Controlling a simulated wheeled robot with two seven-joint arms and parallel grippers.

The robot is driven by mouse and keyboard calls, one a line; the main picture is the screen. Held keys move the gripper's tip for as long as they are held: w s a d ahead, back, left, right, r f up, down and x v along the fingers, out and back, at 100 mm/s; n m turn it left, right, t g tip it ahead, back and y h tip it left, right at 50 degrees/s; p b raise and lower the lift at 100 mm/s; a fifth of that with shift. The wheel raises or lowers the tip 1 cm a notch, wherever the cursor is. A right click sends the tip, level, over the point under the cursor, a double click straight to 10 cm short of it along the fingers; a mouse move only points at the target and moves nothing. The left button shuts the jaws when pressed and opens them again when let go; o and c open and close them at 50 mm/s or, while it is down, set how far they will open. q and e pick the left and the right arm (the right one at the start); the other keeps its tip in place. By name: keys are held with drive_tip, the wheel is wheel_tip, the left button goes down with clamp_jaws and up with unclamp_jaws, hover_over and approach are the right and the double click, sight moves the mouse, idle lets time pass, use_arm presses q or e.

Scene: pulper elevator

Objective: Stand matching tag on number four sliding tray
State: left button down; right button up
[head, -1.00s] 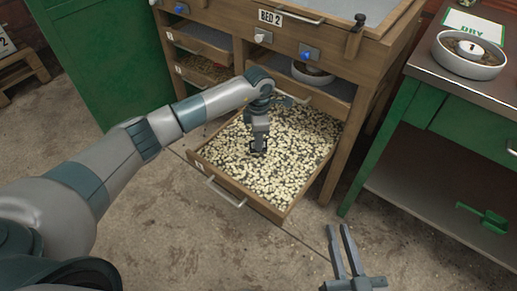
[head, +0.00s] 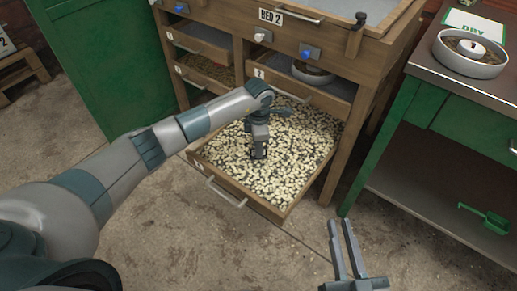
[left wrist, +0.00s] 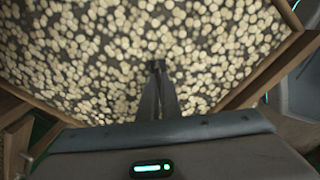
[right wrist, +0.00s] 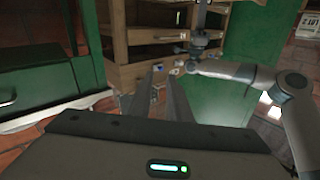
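The sliding tray (head: 229,184) is pulled out at the bottom of the wooden cabinet and is spread with pale beans. A small number plate on its front is too small to read. My left gripper (head: 258,153) points down over the middle of the beans. In the left wrist view its fingers are together on a small dark piece (left wrist: 157,66), which may be the tag; no number shows on it. I cannot tell whether the piece touches the beans. My right gripper (head: 345,247) is open and empty, low in front of the cabinet.
At right, a green bench (head: 419,103) carries a bowl (head: 470,64) with a white 1 marker and a DRY sign. A green scoop (head: 486,216) lies on its lower shelf.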

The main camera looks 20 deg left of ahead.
use_arm(q)
drive_tip(key=shift+f, duration=0.15)
use_arm(e)
drive_tip(key=shift+r, duration=0.2)
use_arm(q)
drive_tip(key=c, duration=2)
unclamp_jaws()
drive_tip(key=shift+r, duration=0.2)
use_arm(e)
drive_tip(key=shift+f, duration=0.1)
